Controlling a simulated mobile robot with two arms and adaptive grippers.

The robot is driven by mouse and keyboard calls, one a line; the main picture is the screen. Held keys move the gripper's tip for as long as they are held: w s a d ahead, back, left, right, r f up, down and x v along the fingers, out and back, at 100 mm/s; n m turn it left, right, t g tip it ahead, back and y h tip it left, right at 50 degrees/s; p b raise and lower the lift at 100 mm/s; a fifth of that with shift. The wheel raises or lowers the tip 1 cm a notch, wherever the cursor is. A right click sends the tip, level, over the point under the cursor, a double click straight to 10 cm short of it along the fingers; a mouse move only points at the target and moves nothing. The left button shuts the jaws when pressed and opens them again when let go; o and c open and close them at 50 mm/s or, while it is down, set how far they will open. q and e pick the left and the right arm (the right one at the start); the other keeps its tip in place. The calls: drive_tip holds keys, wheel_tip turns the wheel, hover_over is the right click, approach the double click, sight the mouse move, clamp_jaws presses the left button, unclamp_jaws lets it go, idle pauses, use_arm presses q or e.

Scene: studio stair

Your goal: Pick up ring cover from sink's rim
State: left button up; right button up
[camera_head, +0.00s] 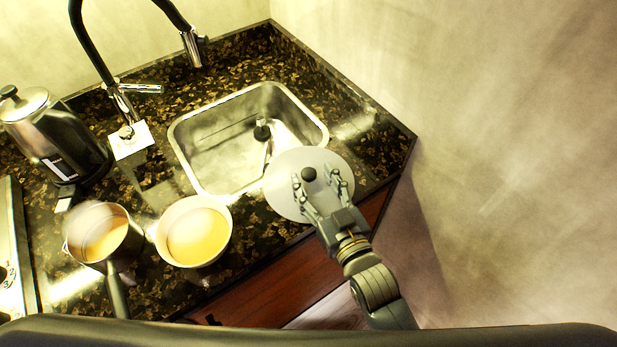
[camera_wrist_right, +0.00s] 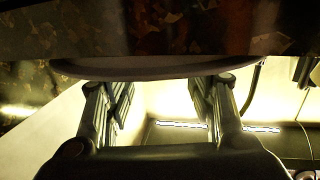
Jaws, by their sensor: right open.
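The ring cover (camera_head: 281,188) is a pale round disc with a dark round knob (camera_head: 308,173). In the head view it lies over the front right corner of the sink's rim (camera_head: 184,158). My right gripper (camera_head: 315,180) is open over the disc, with one finger on each side of the knob as seen from above. I cannot tell whether the fingers touch it. In the right wrist view the disc's edge (camera_wrist_right: 165,71) crosses above my open fingers (camera_wrist_right: 155,90), and the knob is not visible. My left gripper is not in view.
A white bowl (camera_head: 161,236) and a saucepan (camera_head: 77,248), both with yellow contents, stand on the dark counter left of the disc. A metal kettle (camera_head: 65,145) and a black faucet (camera_head: 92,50) are farther left. A plain wall (camera_head: 500,130) bounds the right.

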sight(309, 172)
drive_tip(key=shift+x, duration=1.25)
drive_tip(key=shift+w+a, duration=0.2)
drive_tip(key=shift+w, duration=0.1)
drive_tip(key=shift+w+f, duration=0.1)
drive_tip(key=shift+f, duration=0.05)
clamp_jaws()
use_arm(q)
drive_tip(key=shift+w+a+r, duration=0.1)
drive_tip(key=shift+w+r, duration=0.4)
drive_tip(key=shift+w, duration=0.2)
use_arm(e)
drive_tip(key=shift+r, duration=0.2)
